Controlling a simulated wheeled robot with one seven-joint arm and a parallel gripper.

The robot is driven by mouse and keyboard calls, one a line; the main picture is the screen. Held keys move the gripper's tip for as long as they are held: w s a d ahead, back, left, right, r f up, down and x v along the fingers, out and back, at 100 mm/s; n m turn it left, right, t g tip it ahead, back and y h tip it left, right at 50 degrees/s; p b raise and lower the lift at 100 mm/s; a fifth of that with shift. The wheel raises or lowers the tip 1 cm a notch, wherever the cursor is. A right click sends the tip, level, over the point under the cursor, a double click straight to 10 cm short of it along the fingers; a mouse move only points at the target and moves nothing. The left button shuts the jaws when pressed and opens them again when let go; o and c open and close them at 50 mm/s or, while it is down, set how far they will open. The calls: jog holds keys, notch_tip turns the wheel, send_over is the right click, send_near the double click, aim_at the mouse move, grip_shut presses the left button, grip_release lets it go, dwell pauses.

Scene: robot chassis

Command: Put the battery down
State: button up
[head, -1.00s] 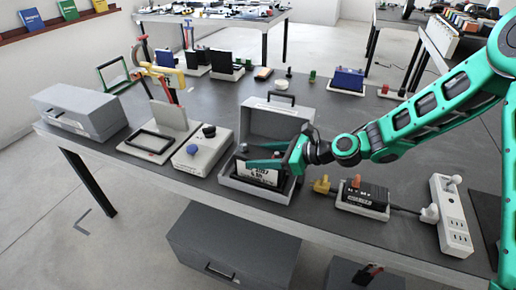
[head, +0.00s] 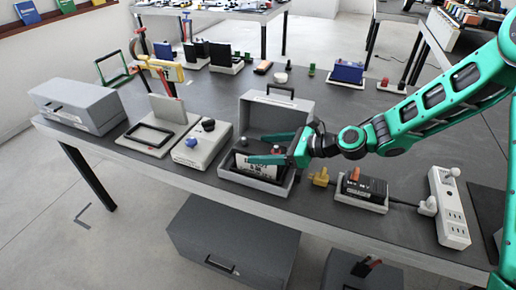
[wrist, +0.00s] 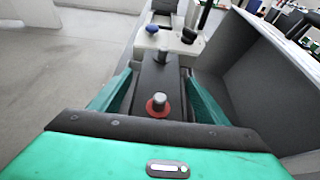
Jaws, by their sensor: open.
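The battery (head: 257,168) is a dark block with a white printed label on its side. It stands inside the open grey case (head: 270,187); the low front wall hides its lower part. My gripper (head: 256,148) comes in from the right with its green fingers on either side of the battery's top. In the wrist view, the battery's dark top (wrist: 158,80) shows two metal terminals, the nearer with a red ring. The open fingers (wrist: 160,95) flank it, with a visible gap on the right side; contact on the left is hard to tell.
The case's raised lid (head: 275,115) stands behind the battery. A grey device with knobs (head: 202,143) is left of the case. A yellow plug (head: 320,177), a black device (head: 362,190) and a white power strip (head: 449,208) are to the right. The table behind is partly clear.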

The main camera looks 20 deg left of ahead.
jog(key=w+v, duration=0.1)
jog(key=v, duration=0.9)
jog(key=shift+s+d, duration=0.2)
jog(key=shift+s, duration=0.3)
jog(key=s+d+f+n+t+h, duration=0.15)
jog(key=d+n+h, duration=0.3)
jog(key=d, duration=0.95)
jog(key=s+d+n+g+h, duration=0.15)
jog(key=d+n+h, duration=0.3)
jog(key=d, duration=0.95)
jog(key=s+d+r+n+h, duration=0.1)
jog(key=s+d+r+h, duration=0.1)
jog(key=s+d, duration=0.5)
jog(key=s+d+r+n+h, duration=0.1)
jog(key=s+d+r+h, duration=0.15)
jog(key=s+d, duration=0.45)
jog(key=s+d+r, duration=0.1)
jog(key=s+d, duration=0.1)
jog(key=s, duration=0.2)
jog(key=s+d+r+n+g, duration=0.1)
jog(key=s+d, duration=0.2)
jog(key=s, duration=0.2)
jog(key=shift+s+d+r+n, duration=0.25)
jog(key=shift+s+n, duration=0.05)
jog(key=shift+s, duration=0.05)
